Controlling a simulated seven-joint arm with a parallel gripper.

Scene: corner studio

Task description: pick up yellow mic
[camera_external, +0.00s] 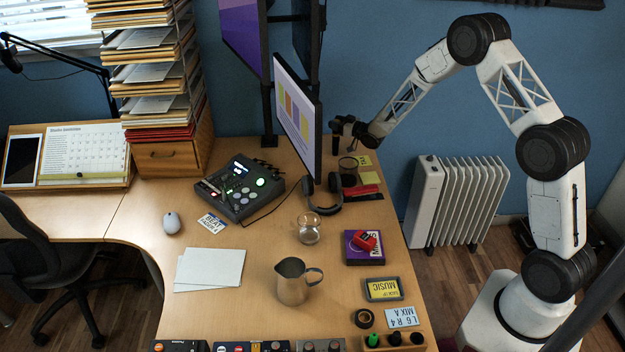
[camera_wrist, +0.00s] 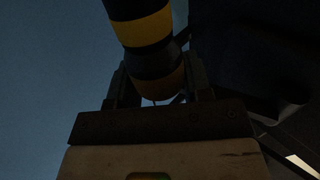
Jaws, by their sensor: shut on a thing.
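My gripper (camera_external: 347,128) is at the far right end of the desk, just right of the upright monitor and above the desktop. In the wrist view my gripper (camera_wrist: 157,84) is shut on a dark cylinder with yellow bands, the yellow mic (camera_wrist: 144,28). The mic sits between the two fingers and its upper end runs out of the picture. In the external view the held mic is too small and dark to tell from the gripper.
Below my gripper are a dark cup (camera_external: 348,164), headphones (camera_external: 322,197) and a monitor (camera_external: 299,118) to the left. A metal pitcher (camera_external: 291,283), a glass (camera_external: 308,230) and a mixer (camera_external: 240,191) stand on the desk (camera_external: 215,325). A radiator (camera_external: 458,203) stands right.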

